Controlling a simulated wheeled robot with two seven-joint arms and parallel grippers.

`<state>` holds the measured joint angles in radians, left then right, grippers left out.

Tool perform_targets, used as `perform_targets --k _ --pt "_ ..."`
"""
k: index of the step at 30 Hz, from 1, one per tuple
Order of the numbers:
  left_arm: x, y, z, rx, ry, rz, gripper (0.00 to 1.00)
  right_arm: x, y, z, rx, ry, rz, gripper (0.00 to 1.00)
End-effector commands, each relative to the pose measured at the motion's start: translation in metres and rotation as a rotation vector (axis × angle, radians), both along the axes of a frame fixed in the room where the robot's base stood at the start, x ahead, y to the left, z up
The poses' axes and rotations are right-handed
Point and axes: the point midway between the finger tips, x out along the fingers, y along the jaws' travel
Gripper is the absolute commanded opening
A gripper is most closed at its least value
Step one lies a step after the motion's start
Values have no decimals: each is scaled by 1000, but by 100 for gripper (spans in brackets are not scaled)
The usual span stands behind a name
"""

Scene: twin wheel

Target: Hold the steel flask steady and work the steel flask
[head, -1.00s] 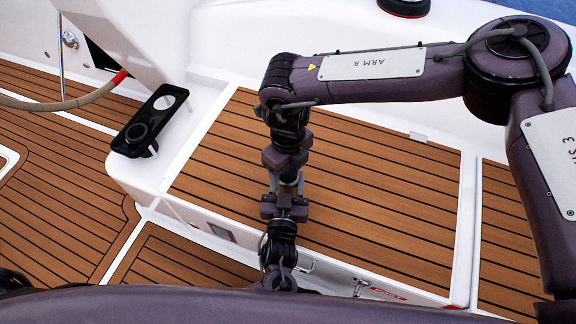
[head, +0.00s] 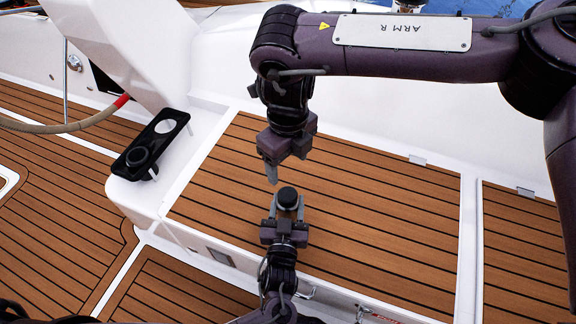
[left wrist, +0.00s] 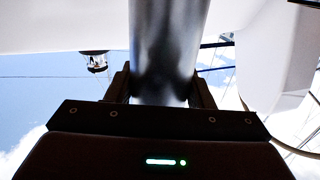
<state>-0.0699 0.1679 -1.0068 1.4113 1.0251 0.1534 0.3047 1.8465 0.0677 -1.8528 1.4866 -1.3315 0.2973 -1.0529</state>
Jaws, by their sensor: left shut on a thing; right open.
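The steel flask shows from above in the head view as a round black top (head: 287,197), between the fingers of my left gripper (head: 286,212). In the left wrist view its shiny metal body (left wrist: 168,50) stands between the two fingers of my left gripper (left wrist: 162,92), which is shut on it. The flask looks upright; its lower end is hidden. My right gripper (head: 271,172) is open, above and slightly left of the flask in the head view, apart from it. Only one of its fingers shows clearly.
A slatted teak seat (head: 370,210) with white edges spreads behind and beside the grippers. A black cup holder (head: 150,147) stands at the left on a white ledge, near a wheel rim (head: 60,128). The seat's right half looks clear.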

Motion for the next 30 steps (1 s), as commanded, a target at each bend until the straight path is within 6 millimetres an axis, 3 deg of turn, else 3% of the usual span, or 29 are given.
perform_targets --k 5,6,12,22,30 --pt "0 0 0 0 0 0 0 0 0 0 0 0 0 67" --pt "0 0 0 0 0 0 49 0 0 0 0 0 0 67" --pt "0 0 0 0 0 0 73 0 0 0 0 0 0 67" --pt "-6 0 0 0 2 0 73 0 0 1 0 0 0 67" --pt "-49 0 0 -1 4 0 73 0 0 6 0 0 0 67"
